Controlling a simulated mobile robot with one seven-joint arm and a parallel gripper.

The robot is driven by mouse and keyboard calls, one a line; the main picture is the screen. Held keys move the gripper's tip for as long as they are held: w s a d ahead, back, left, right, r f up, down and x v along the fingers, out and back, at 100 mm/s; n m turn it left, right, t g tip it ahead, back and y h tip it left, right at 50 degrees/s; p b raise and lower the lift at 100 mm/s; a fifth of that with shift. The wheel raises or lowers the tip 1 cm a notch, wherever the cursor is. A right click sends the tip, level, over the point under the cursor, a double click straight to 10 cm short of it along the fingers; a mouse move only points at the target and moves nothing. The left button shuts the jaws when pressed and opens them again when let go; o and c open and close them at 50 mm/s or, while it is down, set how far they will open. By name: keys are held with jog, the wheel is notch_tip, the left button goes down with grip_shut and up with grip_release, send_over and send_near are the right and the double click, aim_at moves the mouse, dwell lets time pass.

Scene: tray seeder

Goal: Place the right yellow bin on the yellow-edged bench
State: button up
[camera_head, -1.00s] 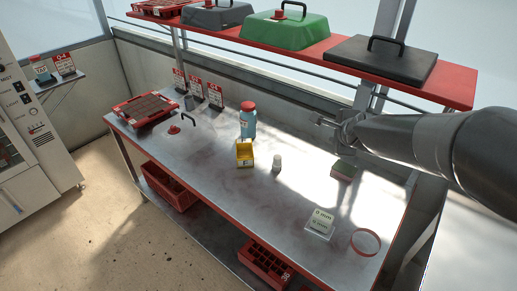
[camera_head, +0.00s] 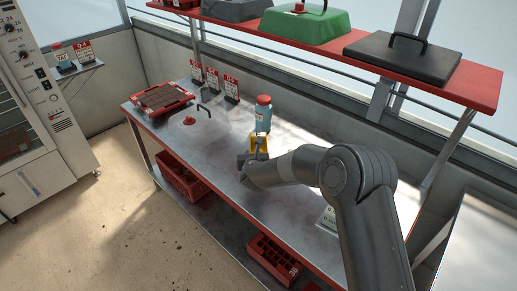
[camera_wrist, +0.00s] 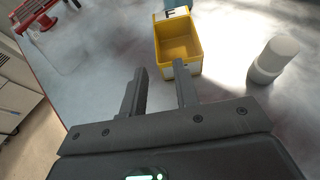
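A small open yellow bin (camera_head: 261,139) stands on the grey bench (camera_head: 212,134), in front of a blue bottle with a red cap; it is the only yellow bin I see. This bench has a red edge; no yellow-edged bench is in view. In the wrist view the bin (camera_wrist: 182,50) is upright, looks empty and carries white labels. My gripper (camera_wrist: 160,68) is open and empty, its two fingers apart on the near side of the bin. In the head view my gripper (camera_head: 246,168) is just in front of the bin, partly overlapping it.
The blue bottle (camera_head: 263,115) stands close behind the bin. A white capped container (camera_wrist: 273,58) stands to its right in the wrist view. A red seed tray (camera_head: 163,97) is at the bench's left end. A red shelf (camera_head: 480,85) with lids hangs above.

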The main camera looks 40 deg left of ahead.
jog(key=shift+w+a+f, duration=0.15)
jog(key=shift+a+f, duration=0.3)
jog(key=shift+a, duration=0.05)
jog(key=x, duration=0.4)
jog(key=shift+w+a, duration=0.15)
jog(key=shift+w, duration=0.05)
jog(key=shift+a+x, duration=0.25)
jog(key=shift+x, duration=2.4)
jog(key=shift+s+r, duration=0.1)
jog(key=shift+r, duration=0.1)
jog(key=shift+c, duration=0.5)
grip_shut()
